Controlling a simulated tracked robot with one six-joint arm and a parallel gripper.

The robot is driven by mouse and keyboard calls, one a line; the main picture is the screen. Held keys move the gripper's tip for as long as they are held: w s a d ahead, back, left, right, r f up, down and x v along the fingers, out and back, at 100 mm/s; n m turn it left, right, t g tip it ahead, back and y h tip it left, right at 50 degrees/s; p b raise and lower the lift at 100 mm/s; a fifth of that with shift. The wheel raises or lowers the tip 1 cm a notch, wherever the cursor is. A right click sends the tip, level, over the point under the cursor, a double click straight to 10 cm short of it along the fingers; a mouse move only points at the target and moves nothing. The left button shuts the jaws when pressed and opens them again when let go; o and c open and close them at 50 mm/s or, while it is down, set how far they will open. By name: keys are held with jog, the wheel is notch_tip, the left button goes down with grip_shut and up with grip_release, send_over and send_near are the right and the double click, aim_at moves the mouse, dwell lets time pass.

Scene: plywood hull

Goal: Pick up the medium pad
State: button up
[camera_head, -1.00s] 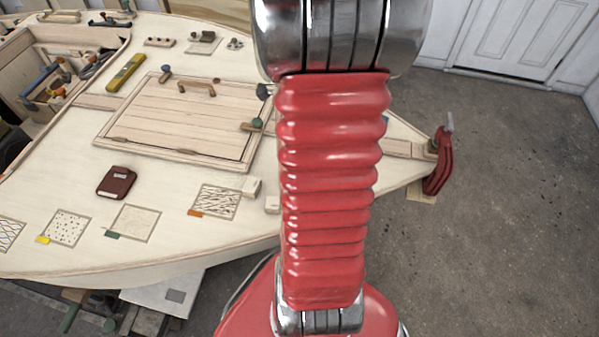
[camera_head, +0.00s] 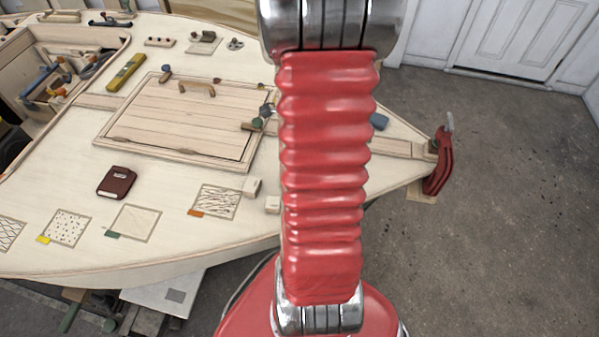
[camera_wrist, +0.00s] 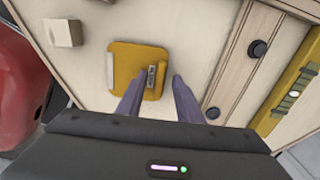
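In the wrist view, a mustard-yellow pad (camera_wrist: 126,60) with rounded corners lies on the pale deck. It has a light strip on its left edge and a small label too small to read, so I cannot confirm that it is the medium one. My gripper (camera_wrist: 152,82) is open, its two grey-purple fingers apart, the left tip over the pad's lower edge and the right tip just beside its right edge. Nothing is held. In the head view my arm hides the yellow pad.
A wooden block (camera_wrist: 62,32) is left of the yellow pad. A rail with black knobs (camera_wrist: 257,49) and a yellow level (camera_wrist: 292,94) are on the right. The head view shows a hatch (camera_head: 180,120) and patterned swatches with coloured tabs (camera_head: 137,222).

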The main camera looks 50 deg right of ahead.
jog(key=shift+c, duration=0.4)
grip_shut()
notch_tip(320, 180, up, 10)
dwell(0.8)
dwell(0.4)
